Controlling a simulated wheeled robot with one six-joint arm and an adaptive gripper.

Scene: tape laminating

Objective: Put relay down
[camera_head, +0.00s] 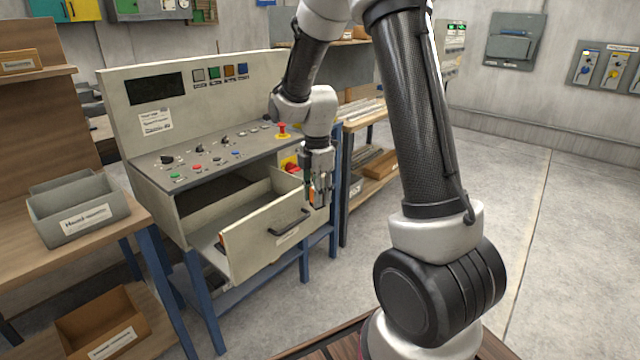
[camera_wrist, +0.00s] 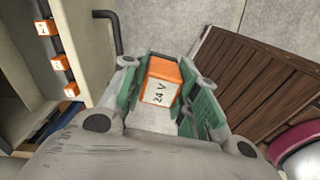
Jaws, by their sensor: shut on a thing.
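My gripper (camera_head: 318,188) is shut on an orange relay (camera_wrist: 161,82) with a white face marked "24 V". In the wrist view the relay sits between the green-sided fingers. In the head view my gripper hangs beside the right end of the open drawer (camera_head: 262,243), and only a little orange shows at its fingers. Several other orange relays (camera_wrist: 58,62) with white labels sit in a row at the left of the wrist view, inside the drawer. The drawer's far inside is in shadow.
The drawer's black handle (camera_head: 289,222) sticks out from its front. The control console (camera_head: 215,150) with buttons stands above the drawer. A grey bin (camera_head: 78,210) stands on the wooden bench at left, with a cardboard box (camera_head: 103,325) below. The floor at right is clear.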

